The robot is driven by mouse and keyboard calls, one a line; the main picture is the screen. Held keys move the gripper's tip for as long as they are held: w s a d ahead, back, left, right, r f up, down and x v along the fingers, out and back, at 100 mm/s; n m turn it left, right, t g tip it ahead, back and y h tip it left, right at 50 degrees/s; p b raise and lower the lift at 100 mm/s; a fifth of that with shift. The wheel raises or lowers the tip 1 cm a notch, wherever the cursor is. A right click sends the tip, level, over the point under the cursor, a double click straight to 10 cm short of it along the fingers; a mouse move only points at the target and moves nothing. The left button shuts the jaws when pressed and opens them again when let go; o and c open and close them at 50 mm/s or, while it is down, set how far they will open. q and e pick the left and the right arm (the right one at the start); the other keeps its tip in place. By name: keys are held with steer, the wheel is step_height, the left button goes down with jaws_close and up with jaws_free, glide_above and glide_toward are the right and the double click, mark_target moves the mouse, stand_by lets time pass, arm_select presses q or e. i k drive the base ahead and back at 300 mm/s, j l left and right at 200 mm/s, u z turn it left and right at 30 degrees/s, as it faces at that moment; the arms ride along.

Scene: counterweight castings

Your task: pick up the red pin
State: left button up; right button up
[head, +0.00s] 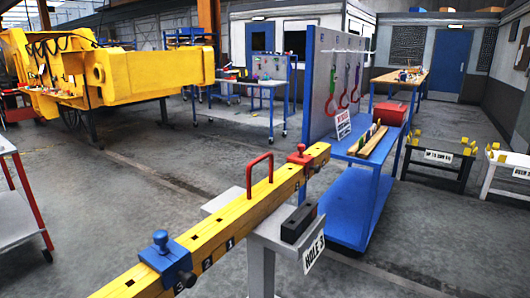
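A yellow beam (240,217) runs from the bottom left up to the centre, with numbers on its side. A red fitting with a knob on top (299,156) sits at its far end. A red U-shaped handle (259,173) stands upright on the beam nearer to me. A blue fitting with a knob (166,258) sits at the near end, by the number 3. I cannot tell for sure which red part is the pin; the knobbed fitting looks most like one. Neither of my grippers is in view.
A grey stand with a dark block (299,222) and a "HOLE 3" sign (314,253) adjoins the beam. A blue cart (358,200) with a tool panel stands behind it. A large yellow machine frame (140,75) is at the back left. Grey floor lies open to the left.

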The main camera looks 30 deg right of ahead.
mark_target(300, 147)
steer(key=z, duration=1.25)
steer(key=u, duration=1.2)
steer(key=l+u, duration=0.6)
steer(key=u, duration=0.25)
steer(key=l+u, duration=0.3)
steer(key=k+l+u, duration=0.1)
steer(key=l+u, duration=0.15)
steer(key=l, duration=0.15)
steer(key=k+l+u, duration=0.25)
steer(key=l, duration=0.25)
steer(key=k+l+u, duration=0.2)
steer(key=l, duration=0.25)
steer(key=k+l+u, duration=0.25)
steer(key=l, duration=0.2)
